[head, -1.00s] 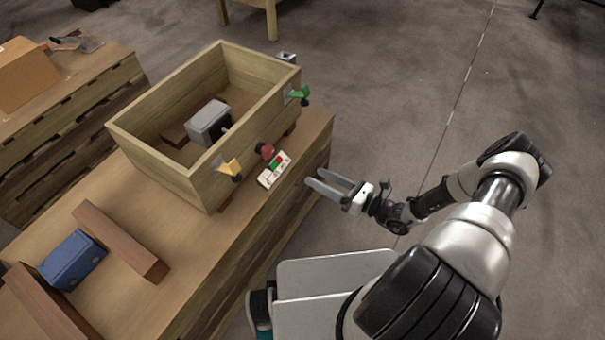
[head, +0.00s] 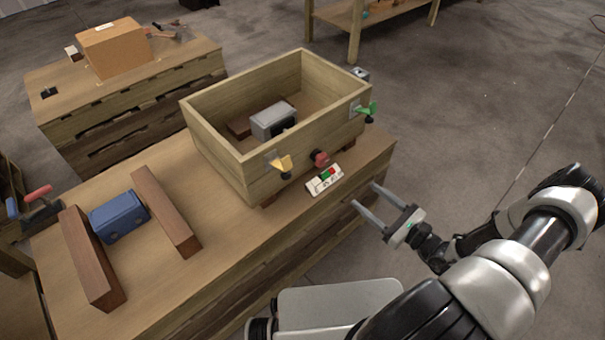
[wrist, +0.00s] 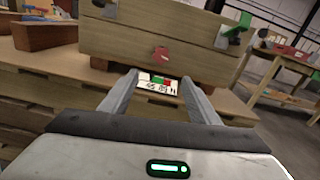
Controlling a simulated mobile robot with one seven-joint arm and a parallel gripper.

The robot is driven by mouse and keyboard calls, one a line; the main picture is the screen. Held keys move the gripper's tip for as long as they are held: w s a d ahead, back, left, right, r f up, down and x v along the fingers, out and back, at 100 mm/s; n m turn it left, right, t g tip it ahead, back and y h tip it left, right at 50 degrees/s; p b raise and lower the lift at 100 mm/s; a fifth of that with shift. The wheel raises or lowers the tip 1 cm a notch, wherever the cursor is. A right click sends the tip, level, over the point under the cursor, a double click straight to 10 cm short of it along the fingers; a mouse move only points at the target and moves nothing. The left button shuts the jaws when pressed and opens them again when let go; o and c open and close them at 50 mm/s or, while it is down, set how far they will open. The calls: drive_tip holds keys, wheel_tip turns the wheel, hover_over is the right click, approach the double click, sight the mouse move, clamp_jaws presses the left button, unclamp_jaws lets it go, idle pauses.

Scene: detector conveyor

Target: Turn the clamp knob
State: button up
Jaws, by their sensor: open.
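A red knob (head: 320,158) sits on the front side of the wooden box, low and near its middle; it also shows in the wrist view (wrist: 160,53). A yellow clamp (head: 282,163) and a green clamp (head: 366,109) sit on the same side, to its left and right. I cannot tell which is the clamp knob. A small white panel with red and green buttons (head: 325,181) lies on the table in front of the red knob. My gripper (head: 366,196) is open and empty, off the table's front edge, apart from the knob and clamps.
The wooden box (head: 222,151) stands on the table (head: 190,275) with a grey block (head: 273,119) inside. A blue block (head: 119,216) lies between two brown beams (head: 92,258) at the left. Floor to the right is open.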

sight(325, 163)
drive_tip(key=b+x, duration=0.2)
drive_tip(key=x, duration=1.5)
drive_tip(key=shift+w, duration=0.2)
drive_tip(key=c, duration=1.1)
